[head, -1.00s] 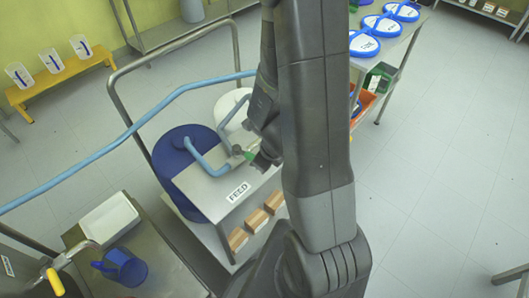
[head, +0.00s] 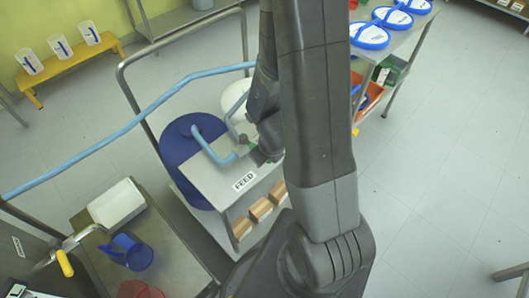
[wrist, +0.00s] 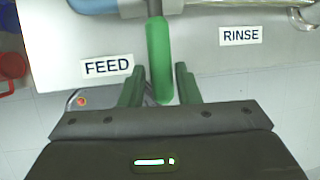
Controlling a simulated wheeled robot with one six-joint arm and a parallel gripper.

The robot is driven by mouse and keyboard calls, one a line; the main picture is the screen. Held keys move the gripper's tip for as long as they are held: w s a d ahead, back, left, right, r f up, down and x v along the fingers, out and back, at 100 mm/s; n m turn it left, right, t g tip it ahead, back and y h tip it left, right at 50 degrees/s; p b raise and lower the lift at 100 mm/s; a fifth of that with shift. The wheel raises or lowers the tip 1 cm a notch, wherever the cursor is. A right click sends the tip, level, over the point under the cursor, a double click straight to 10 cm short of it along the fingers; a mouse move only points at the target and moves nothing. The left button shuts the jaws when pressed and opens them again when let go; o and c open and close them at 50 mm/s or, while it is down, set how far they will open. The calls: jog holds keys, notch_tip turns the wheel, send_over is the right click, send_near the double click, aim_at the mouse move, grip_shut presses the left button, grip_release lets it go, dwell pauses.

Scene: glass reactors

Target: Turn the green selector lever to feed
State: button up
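The green selector lever (wrist: 159,55) shows in the wrist view, pointing from the pale panel (wrist: 210,65) towards my gripper. It lies between the FEED label (wrist: 108,66) on its left and the RINSE label (wrist: 240,35) on its right, closer to FEED. My gripper (wrist: 159,85) is open, one green finger on each side of the lever's end, with gaps visible. In the head view my gripper (head: 262,155) is at the panel's right side, above the FEED label (head: 244,181); my arm hides most of it, the lever and the RINSE label.
A blue drum (head: 180,160) and a light-blue hose (head: 120,130) stand left of the panel. Brown boxes (head: 261,209) sit below it. A bench at lower left holds a blue jug (head: 128,252) and a white tray (head: 117,204). Open floor lies at right.

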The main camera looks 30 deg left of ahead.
jog(key=shift+o, duration=1.1)
jog(key=p+v, duration=1)
jog(key=v, duration=0.4)
jog(key=shift+f, duration=0.2)
jog(key=b+x, duration=0.8)
jog(key=x, duration=0.3)
jog(key=shift+a+f+b, duration=0.1)
jog(key=shift+f+b, duration=0.2)
jog(key=shift+b, duration=0.1)
jog(key=shift+b+x, duration=0.6)
jog(key=shift+x, duration=0.4)
jog(key=shift+r, duration=0.15)
